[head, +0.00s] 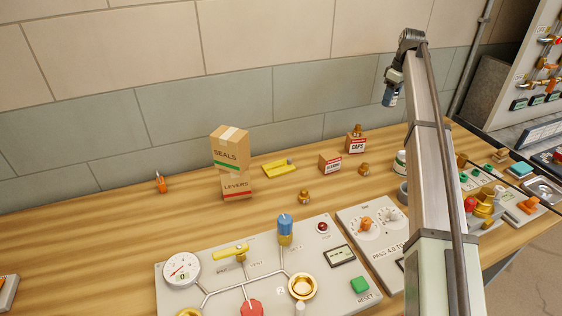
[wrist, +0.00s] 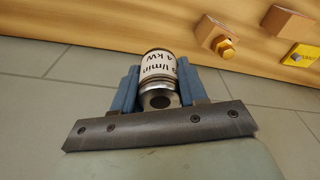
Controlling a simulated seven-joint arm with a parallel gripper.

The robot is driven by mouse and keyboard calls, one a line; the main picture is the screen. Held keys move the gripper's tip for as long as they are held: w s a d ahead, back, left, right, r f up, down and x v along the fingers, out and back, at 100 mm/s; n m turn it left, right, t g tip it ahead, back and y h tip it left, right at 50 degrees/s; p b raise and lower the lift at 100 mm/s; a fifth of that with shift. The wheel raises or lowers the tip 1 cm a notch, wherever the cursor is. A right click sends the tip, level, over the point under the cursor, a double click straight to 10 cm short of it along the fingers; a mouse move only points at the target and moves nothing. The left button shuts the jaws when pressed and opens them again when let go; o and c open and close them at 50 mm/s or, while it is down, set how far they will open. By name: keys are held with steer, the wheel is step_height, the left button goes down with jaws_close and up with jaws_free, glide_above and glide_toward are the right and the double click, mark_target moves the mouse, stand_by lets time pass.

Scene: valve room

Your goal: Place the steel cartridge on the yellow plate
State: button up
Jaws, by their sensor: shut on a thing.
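My gripper (wrist: 158,88) is shut on a short cylinder (wrist: 158,66), which looks like the steel cartridge. It has a shiny steel end with a dark hole and a white label with black print. The blue fingers grip it from both sides. In the head view my gripper (head: 390,96) is raised well above the bench, in front of the wall and to the right of the yellow plate (head: 272,171). The plate lies flat at the back of the bench, with a raised yellow part on it. A yellow piece, probably this plate, shows at the right edge of the wrist view (wrist: 303,56).
Stacked boxes, SEALS (head: 228,150) above LEVERS (head: 236,187), stand left of the plate. A small box (head: 329,163), the CAPS box (head: 355,145) and brass fittings (head: 304,196) are right of it. A control panel (head: 250,275) fills the front.

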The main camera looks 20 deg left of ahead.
steer(key=s+a+n, duration=0.1)
steer(key=s+a, duration=1.3)
steer(key=a, duration=0.3)
steer(key=n, duration=0.1)
glide_above(277, 166)
step_height(277, 166, down, 4)
steer(key=shift+d+f, duration=0.2)
steer(key=shift+f, duration=5.35)
steer(key=shift+f, duration=0.15)
steer(key=o, duration=1)
steer(key=r, duration=0.4)
steer(key=d+r, duration=0.1)
steer(key=r, duration=0.7)
steer(key=shift+s+d+r, duration=0.1)
steer(key=shift+s+d, duration=0.1)
steer(key=shift+d, duration=0.05)
